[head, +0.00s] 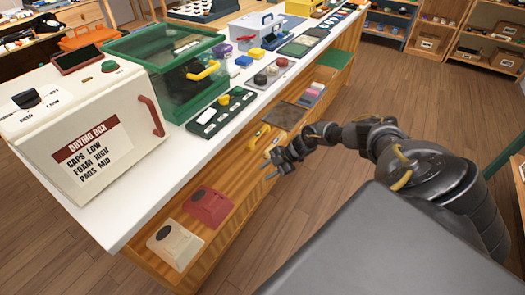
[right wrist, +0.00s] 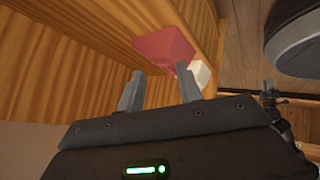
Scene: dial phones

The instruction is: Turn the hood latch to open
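I cannot tell which part is the hood latch. My right gripper (head: 279,164) is in front of the counter's wooden side, below the top and apart from the hood. In the right wrist view its two fingers (right wrist: 160,70) are spread with nothing between them. My left gripper is out of view.
A white drying box (head: 80,130) with a red handle stands left of the hood. A strip of coloured buttons (head: 222,112) lies in front. Red (head: 208,206) and cream (head: 174,245) blocks sit on the low shelf. The floor (head: 425,115) to the right is clear.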

